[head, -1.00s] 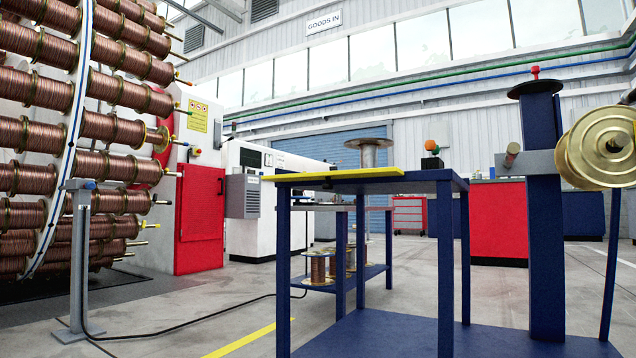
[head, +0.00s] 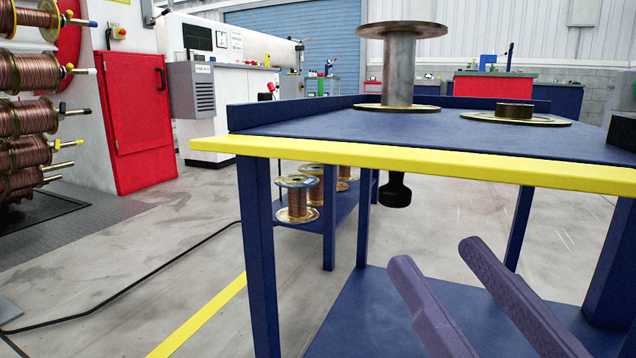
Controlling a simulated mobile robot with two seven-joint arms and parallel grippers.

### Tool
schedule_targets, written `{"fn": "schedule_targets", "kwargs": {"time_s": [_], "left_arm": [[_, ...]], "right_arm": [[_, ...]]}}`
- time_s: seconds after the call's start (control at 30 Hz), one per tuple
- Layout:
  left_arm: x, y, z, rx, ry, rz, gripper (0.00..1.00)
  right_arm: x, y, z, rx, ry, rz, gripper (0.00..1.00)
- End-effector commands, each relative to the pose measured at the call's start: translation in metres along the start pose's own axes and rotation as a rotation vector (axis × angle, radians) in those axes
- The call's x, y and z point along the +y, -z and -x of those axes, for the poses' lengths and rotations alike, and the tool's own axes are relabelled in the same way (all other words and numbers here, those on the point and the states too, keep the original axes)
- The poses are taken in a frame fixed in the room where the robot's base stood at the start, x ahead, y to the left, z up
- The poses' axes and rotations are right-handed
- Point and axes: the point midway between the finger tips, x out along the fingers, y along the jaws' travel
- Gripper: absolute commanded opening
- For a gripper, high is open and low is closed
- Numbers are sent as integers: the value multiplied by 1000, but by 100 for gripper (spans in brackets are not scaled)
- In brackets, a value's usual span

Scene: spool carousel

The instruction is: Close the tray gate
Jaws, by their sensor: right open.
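The blue tray table (head: 330,124) stands in front of me, with a low raised lip along its left and back sides. A long yellow bar (head: 400,165), which looks like the tray gate, runs along its front edge. It lies low, and its left end sticks out past the tray corner. On the tray stand an empty metal spool (head: 399,70) and a flat brass-coloured flange with a hub (head: 514,111). The two purple fingers of my right gripper (head: 436,253) are apart and empty, below and in front of the bar, not touching it. My left gripper is out of view.
A black knob-shaped part (head: 396,190) hangs under the tray. Copper spools (head: 297,200) stand on a low shelf behind. A blue lower shelf (head: 400,310) lies beneath the gripper. A rack of copper spools (head: 25,110) and a red cabinet (head: 138,125) are at left.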

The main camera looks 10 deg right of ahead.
Motion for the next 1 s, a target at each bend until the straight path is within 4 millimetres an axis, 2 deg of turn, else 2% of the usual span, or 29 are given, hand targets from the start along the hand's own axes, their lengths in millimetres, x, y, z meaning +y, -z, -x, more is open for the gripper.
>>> {"fn": "schedule_targets", "kwargs": {"time_s": [0.2, 0.43, 0.8, 1.0], "left_arm": [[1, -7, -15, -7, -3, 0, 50], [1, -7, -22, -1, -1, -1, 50], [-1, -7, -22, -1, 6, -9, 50], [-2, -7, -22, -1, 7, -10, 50]], "right_arm": [[1, -1, -43, 9, -2, -1, 61], [0, -1, -75, 4, -1, 0, 61], [0, 0, -82, 0, 1, 1, 61], [0, 0, -82, 0, 1, 1, 38]]}}
